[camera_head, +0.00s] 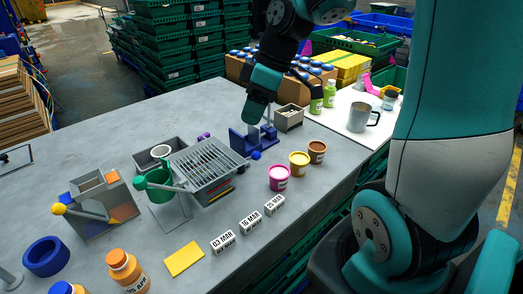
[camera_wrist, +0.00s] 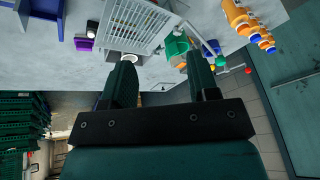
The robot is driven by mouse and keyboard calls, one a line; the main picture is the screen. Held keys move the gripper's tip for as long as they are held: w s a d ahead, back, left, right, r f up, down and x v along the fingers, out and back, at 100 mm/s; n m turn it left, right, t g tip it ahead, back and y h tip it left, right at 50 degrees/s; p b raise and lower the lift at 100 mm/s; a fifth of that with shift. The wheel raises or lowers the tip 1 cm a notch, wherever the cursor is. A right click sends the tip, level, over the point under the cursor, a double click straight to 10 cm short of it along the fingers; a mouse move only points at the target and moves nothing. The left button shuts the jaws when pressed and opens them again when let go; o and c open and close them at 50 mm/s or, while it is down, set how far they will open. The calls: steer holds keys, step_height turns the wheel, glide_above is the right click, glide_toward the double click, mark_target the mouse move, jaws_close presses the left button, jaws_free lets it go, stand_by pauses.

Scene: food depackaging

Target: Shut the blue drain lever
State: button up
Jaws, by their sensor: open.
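A small round blue knob (camera_head: 256,155) shows in the head view, just right of the slatted grey tray and in front of a dark blue stand (camera_head: 240,141). I take it for the end of the blue drain lever. Its arm is too small to make out, so I cannot tell its position. My gripper (camera_wrist: 162,57) is open and empty in the wrist view, with its two dark fingers apart. In the head view my arm hangs above and behind the blue stand, apart from the knob. The slatted tray (camera_wrist: 137,22) lies beyond the fingers in the wrist view.
A green cup (camera_head: 158,184) and a green-knobbed lever (camera_head: 141,183) stand left of the tray. A grey box (camera_head: 92,205) is farther left. Pink (camera_head: 280,178), yellow (camera_head: 299,164) and brown (camera_head: 317,152) tubs stand to the right. Date blocks (camera_head: 249,222) line the front.

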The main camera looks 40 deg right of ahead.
steer(key=w+d+f, duration=0.2)
steer(key=d, duration=0.8)
steer(key=p, duration=0.3)
glide_toward(248, 159)
steer(key=shift+n+t, duration=0.4)
steer(key=f, duration=0.1)
steer(key=s+a+f, duration=0.1)
steer(key=f, duration=0.1)
steer(key=s+a+f, duration=0.1)
steer(key=f, duration=0.1)
steer(key=shift+a, duration=0.2)
jaws_close()
